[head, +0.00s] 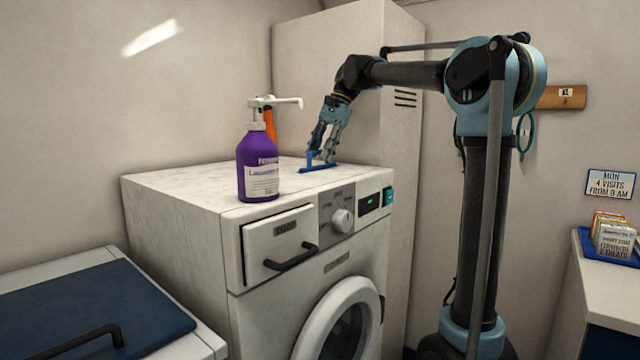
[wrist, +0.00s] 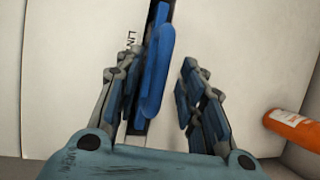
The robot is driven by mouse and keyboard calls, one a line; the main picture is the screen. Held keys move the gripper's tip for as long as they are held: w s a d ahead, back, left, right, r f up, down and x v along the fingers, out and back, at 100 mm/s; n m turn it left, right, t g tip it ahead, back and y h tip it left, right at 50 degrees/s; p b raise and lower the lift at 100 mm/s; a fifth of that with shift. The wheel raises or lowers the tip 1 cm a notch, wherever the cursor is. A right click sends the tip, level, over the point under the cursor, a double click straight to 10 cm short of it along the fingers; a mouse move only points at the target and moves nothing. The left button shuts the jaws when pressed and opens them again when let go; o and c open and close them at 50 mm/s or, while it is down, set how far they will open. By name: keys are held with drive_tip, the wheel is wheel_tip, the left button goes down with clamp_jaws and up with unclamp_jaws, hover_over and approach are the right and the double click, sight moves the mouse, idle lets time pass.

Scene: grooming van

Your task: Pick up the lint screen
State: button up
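The lint screen (head: 319,168) is a blue strip with a raised loop handle, set at the top surface of the white front-loading machine (head: 170,185), towards its right rear. In the wrist view the lint screen (wrist: 157,70) lies along a dark slot, with partly hidden "LIN" lettering beside it. My gripper (head: 322,150) points down over it. In the wrist view its two fingers are apart, one on each side of the blue handle, with a clear gap on the right and a smaller one on the left. Any part of the screen below the surface is hidden.
A purple pump bottle (head: 258,165) stands on the machine's front part, left of my gripper. An orange bottle (head: 270,124) is behind it and also shows in the wrist view (wrist: 291,126). A tall pale cabinet (head: 330,80) rises close behind the machine.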

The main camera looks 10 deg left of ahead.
drive_tip(key=shift+s+a+f, duration=0.2)
drive_tip(key=shift+f, duration=0.4)
drive_tip(key=shift+c, duration=0.5)
clamp_jaws()
drive_tip(key=shift+s, duration=0.1)
